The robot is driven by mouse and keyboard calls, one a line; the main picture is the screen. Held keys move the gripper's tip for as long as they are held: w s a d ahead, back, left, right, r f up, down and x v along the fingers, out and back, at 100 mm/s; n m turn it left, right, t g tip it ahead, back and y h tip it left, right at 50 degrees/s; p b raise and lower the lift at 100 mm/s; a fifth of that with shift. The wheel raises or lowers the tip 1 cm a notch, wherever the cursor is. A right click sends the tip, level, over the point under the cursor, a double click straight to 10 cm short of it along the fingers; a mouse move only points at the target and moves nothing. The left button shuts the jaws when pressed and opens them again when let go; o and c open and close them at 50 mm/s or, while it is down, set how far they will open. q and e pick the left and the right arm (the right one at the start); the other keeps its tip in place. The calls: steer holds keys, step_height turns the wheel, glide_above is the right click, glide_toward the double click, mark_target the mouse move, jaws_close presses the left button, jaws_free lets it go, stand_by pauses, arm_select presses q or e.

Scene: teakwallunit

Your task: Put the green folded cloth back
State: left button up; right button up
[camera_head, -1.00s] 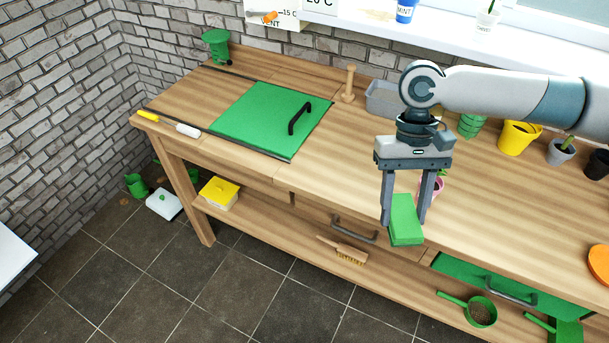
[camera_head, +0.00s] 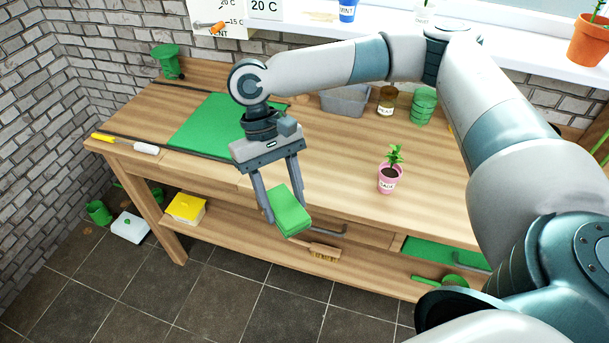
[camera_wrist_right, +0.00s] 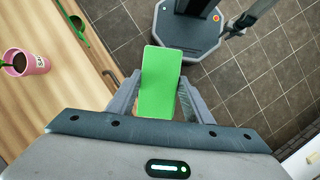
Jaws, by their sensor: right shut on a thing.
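The green folded cloth (camera_head: 291,211) is a flat green block held between the fingers of my right gripper (camera_head: 284,203). The gripper is shut on it and hangs in front of the bench's front edge, above the lower shelf. In the right wrist view the cloth (camera_wrist_right: 159,82) sits between the two fingers, with floor tiles and my base beyond it.
The wooden bench (camera_head: 340,180) has a green hatch (camera_head: 205,125) at left and a pink sage pot (camera_head: 389,178) at right. Below are a yellow-lidded box (camera_head: 186,208), a brush (camera_head: 322,252) and an open green drawer (camera_head: 440,252). The bench top around the pot is clear.

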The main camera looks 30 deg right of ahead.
arm_select(q)
steer(key=shift+w, duration=0.2)
steer(key=o, duration=0.3)
arm_select(e)
steer(key=shift+w+d+m, duration=0.4)
steer(key=shift+w+m, duration=0.1)
steer(key=shift+m, duration=0.1)
arm_select(q)
steer(key=shift+s+f+b, duration=0.15)
steer(key=shift+f+b, duration=0.4)
arm_select(e)
steer(key=w+d+r+m+t+y, duration=0.1)
steer(key=d+m+y, duration=0.2)
steer(key=d+m, duration=0.5)
steer(key=d, duration=1.2)
steer(key=shift+w+m, duration=0.35)
steer(key=shift+m, duration=0.05)
steer(key=shift+w+a+y, duration=0.1)
steer(key=shift+a+y, duration=0.05)
steer(key=shift+y, duration=0.15)
